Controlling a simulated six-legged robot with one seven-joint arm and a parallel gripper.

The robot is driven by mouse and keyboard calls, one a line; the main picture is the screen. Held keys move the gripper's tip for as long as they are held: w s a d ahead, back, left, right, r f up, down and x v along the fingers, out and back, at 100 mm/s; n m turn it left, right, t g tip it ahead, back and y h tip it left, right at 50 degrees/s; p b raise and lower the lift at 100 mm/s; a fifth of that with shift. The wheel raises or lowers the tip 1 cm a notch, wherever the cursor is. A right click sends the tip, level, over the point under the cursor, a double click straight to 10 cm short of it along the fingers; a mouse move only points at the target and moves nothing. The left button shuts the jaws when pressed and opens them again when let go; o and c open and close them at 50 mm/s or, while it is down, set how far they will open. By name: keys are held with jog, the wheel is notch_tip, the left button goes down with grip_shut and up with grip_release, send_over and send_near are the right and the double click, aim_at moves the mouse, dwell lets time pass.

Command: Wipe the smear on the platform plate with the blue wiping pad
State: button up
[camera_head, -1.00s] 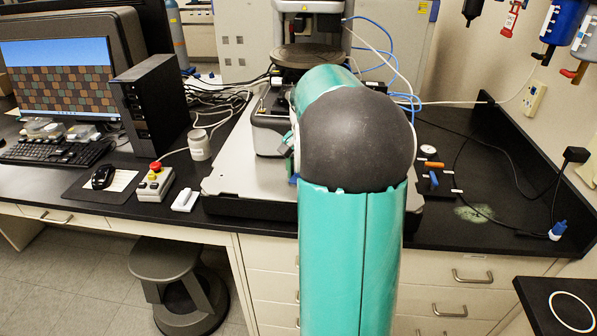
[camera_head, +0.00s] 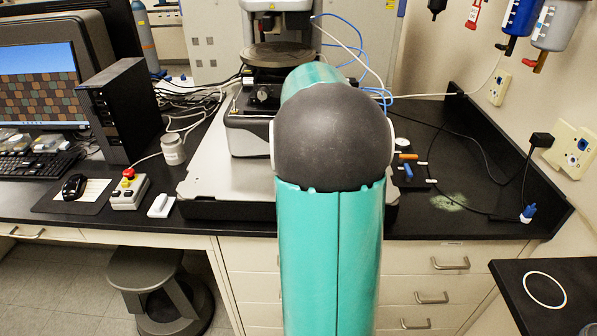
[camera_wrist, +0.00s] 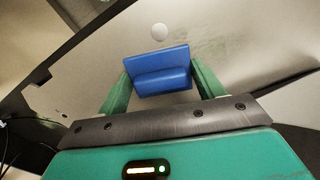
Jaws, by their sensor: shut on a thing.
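My gripper (camera_wrist: 160,88) is shut on the blue wiping pad (camera_wrist: 160,68), which sits between its two green fingers in the wrist view. The pad is over the pale grey platform plate (camera_wrist: 105,58); I cannot tell whether it touches it. A faint grey-green smear (camera_wrist: 212,44) shows on the plate just beyond the pad's upper right. In the head view the plate (camera_head: 208,165) lies under the instrument, and my arm hides the gripper and pad.
The profiler's round stage (camera_head: 277,55) stands at the back. A control box with a red button (camera_head: 129,190) is left of the plate. A pale patch (camera_head: 448,202) marks the black bench at right.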

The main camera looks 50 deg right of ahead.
aim_at(261, 180)
jog(key=shift+w+a+f, duration=0.1)
jog(key=shift+f, duration=0.05)
jog(key=shift+w+a+r, duration=0.1)
jog(key=shift+w+a, duration=0.65)
jog(key=shift+w, duration=0.2)
jog(key=shift+w+a+r, duration=0.1)
jog(key=shift+w+a, duration=0.6)
jog(key=shift+w, duration=0.3)
jog(key=shift+w+a, duration=0.75)
jog(key=shift+w, duration=0.2)
jog(key=shift+w+a+f, duration=0.1)
jog(key=shift+w+a, duration=0.45)
jog(key=shift+w, duration=0.2)
jog(key=shift+w+a, duration=0.55)
jog(key=shift+w, duration=0.15)
jog(key=shift+r, duration=3)
notch_tip(261, 180, up, 3)
jog(key=shift+f, duration=0.1)
